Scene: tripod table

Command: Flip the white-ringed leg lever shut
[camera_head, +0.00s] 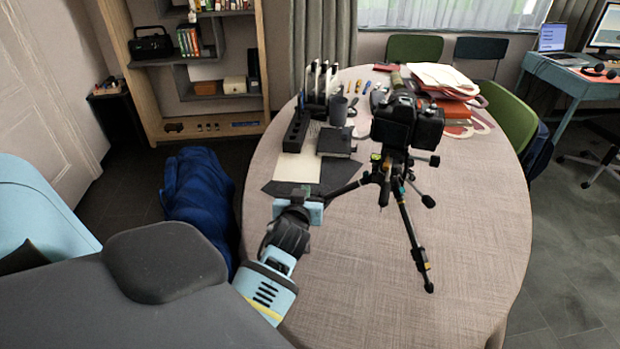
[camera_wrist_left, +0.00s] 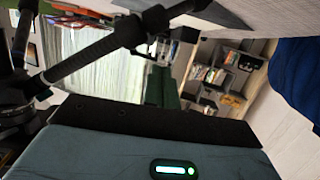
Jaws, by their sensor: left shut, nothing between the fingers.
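A black tripod (camera_head: 385,178) stands on the table with a camera (camera_head: 408,122) on top and its legs spread. One leg (camera_head: 348,188) runs left and down toward my left gripper (camera_head: 312,203), and another (camera_head: 413,240) comes toward the front. My left gripper is shut and empty, close to the end of the left leg; I cannot tell whether they touch. In the left wrist view a tripod leg (camera_wrist_left: 88,57) crosses the upper left, with a dark clamp joint (camera_wrist_left: 140,28) on it. My right gripper is not in view.
The oval cloth-covered table (camera_head: 345,285) is clear at the front. Behind the gripper lie a dark box (camera_head: 336,142) and a pale sheet (camera_head: 297,167). A cup (camera_head: 338,110) stands behind them. Books and papers (camera_head: 445,80) lie at the back right. A blue bag (camera_head: 198,195) is on the floor.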

